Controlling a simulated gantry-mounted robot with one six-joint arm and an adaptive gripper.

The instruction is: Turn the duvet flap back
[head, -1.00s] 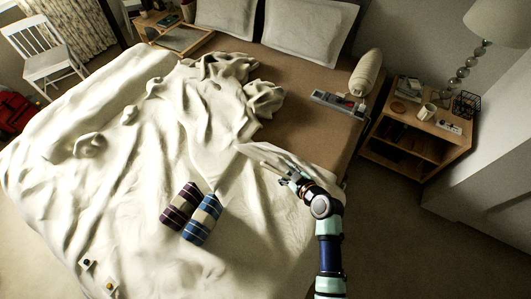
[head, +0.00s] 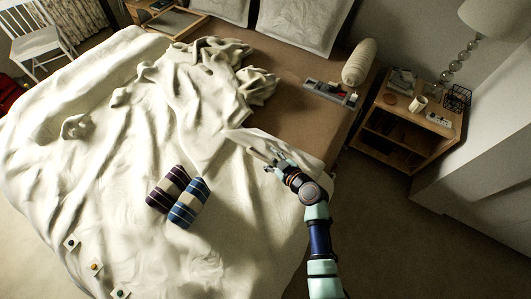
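The cream duvet (head: 110,190) covers most of the bed. Its upper part is rumpled and bunched near the bed's middle, with bare brown sheet (head: 305,118) beyond it. A corner flap of the duvet (head: 246,140) stands up in a thin fold on the right side, beside the brown sheet. My gripper (head: 272,162) is at this raised fold, reaching in from the lower right and touching or very close to the cloth. The fingers are small and partly lost against the fabric, so their closure is unclear.
Two striped rolls, one purple (head: 168,190) and one blue (head: 188,203), lie on the duvet left of my gripper. A grey tray (head: 330,93) and a cream bolster (head: 360,62) are at the bed's right edge. A nightstand (head: 405,140) stands on the right.

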